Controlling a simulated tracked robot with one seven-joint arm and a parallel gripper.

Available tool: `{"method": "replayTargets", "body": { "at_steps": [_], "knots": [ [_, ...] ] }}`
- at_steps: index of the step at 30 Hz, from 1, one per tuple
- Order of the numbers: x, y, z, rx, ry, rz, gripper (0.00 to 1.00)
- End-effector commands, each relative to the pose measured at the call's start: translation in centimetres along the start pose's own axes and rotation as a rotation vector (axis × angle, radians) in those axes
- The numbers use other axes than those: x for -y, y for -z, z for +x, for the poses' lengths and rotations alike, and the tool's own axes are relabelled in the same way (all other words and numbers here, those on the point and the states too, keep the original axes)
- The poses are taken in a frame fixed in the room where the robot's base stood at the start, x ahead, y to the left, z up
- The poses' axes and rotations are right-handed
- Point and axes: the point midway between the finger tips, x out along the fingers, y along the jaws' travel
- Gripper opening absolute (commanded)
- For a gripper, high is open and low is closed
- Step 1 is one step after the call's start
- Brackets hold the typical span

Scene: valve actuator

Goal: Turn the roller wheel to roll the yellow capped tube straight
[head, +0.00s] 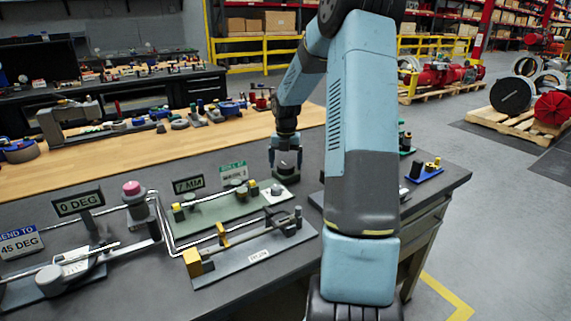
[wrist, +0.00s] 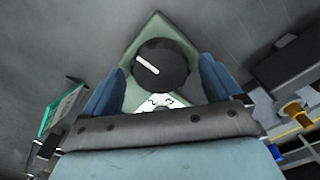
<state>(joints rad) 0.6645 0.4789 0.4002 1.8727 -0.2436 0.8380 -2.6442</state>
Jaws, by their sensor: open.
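A dark round wheel with a white mark (wrist: 162,66) sits on a pale green-grey diamond-shaped plate (wrist: 158,28) in the wrist view. My gripper (wrist: 158,78) is open, with one blue finger on each side of the wheel; I cannot tell whether they touch it. In the head view my gripper (head: 285,158) points down at the bench, right of the pale green plate (head: 215,218). I cannot tell whether this is the yellow capped tube. My arm hides part of the bench.
A grey plate (head: 235,262) with a yellow block (head: 195,262) and a rod lies in front. Bent pipework and a "0 DEG" sign (head: 78,203) stand at left. A "7 MM" sign (head: 188,185) stands behind the green plate. A blue-based fixture (head: 425,175) sits at right.

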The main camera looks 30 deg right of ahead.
Motion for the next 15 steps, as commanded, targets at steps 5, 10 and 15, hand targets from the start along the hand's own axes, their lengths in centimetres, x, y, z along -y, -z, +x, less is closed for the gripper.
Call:
{"method": "replayTargets", "body": {
  "at_steps": [5,10,15],
  "knots": [
    [0.02,0.01,0.54,0.000,0.001,0.000,0.92],
    [0.04,-0.01,0.55,0.000,0.000,0.001,0.92],
    [0.05,-0.01,0.54,0.000,0.000,0.001,0.80]
  ]
}}
